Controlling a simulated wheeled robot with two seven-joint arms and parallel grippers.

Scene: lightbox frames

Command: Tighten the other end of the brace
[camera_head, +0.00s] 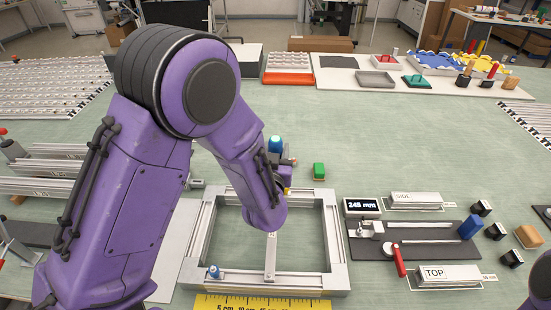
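A light metal frame (341,240) lies on the green table in the middle. The brace (270,258) is a grey bar running from the frame's near side toward its far side. Its far part is hidden behind my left arm. My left arm covers much of the left and centre. Its hand shows only partly, as purple and dark parts (286,172) over the frame's far side, beside a blue rounded piece (275,145). Its fingertips are hidden, so I cannot tell what it holds. A small blue-topped piece (213,271) sits at the frame's near left corner. My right gripper is out of view.
A yellow ruler (262,302) lies along the near side. To the right are a display reading 248 mm (361,207), a dark fixture plate (430,240) with a red handle (398,261), and labelled profiles. Trays line the back.

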